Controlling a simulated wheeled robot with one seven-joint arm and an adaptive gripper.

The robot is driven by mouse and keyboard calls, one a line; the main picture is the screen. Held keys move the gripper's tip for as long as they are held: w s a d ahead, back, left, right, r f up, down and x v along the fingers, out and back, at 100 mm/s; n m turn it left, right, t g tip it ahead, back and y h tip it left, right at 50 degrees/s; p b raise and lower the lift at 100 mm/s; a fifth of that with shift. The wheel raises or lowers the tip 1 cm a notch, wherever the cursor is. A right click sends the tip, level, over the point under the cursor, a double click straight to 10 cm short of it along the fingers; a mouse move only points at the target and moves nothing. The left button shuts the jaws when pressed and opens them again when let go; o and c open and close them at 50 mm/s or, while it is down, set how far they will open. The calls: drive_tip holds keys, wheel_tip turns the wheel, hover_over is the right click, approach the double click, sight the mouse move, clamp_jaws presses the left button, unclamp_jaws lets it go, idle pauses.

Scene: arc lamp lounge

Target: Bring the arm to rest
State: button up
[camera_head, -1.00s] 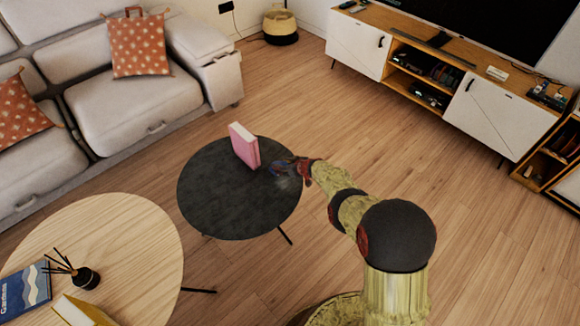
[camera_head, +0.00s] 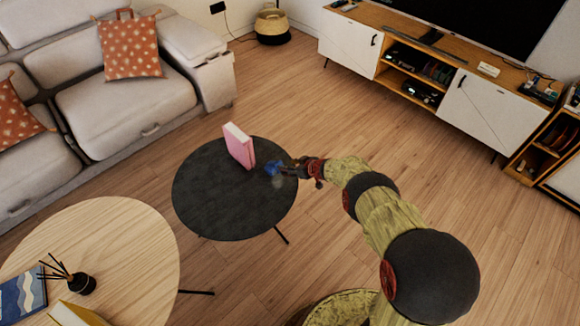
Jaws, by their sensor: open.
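My arm reaches from the lower right toward the round black table (camera_head: 225,205). My gripper (camera_head: 279,169) is over or beside the table's right edge, open, with its fingers pointing left. A small blue thing shows at the fingertips; I cannot tell whether it is part of the gripper or an object on the table. A pink book (camera_head: 239,146) stands upright on the black table, to the left of my gripper and apart from it.
A round wooden table (camera_head: 130,250) at lower left holds a reed diffuser (camera_head: 82,283), a blue book (camera_head: 22,294) and a yellow book (camera_head: 80,315). A grey sofa (camera_head: 120,105) is at upper left, a TV cabinet (camera_head: 490,115) at upper right. Open floor lies between.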

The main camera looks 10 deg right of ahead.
drive_tip(key=shift+s+d+r, duration=0.15)
drive_tip(key=shift+s+r, duration=0.05)
idle(0.6)
drive_tip(key=s+a+f+m+g+y, duration=0.1)
drive_tip(key=s+a+f+m+g, duration=0.25)
drive_tip(key=s+m, duration=0.4)
drive_tip(key=s+r+g, duration=0.2)
drive_tip(key=s+r, duration=0.2)
drive_tip(key=s, duration=0.1)
drive_tip(key=s+d+r+t+h+p, duration=0.1)
drive_tip(key=s+d+r+h+p, duration=0.1)
drive_tip(key=s+r, duration=0.8)
drive_tip(key=s+d+r+h+p, duration=0.2)
drive_tip(key=s+r, duration=0.9)
drive_tip(key=r, duration=1.4)
drive_tip(key=s+d+r+t+h+p, duration=0.1)
drive_tip(key=s+d+r+h+p, duration=0.1)
drive_tip(key=s+r, duration=0.9)
wheel_tip(320, 180, up, 7)
drive_tip(key=shift+d+r+n+t+h+p, duration=0.15)
drive_tip(key=shift+d+n+t+h+p, duration=0.35)
drive_tip(key=shift+d, duration=0.65)
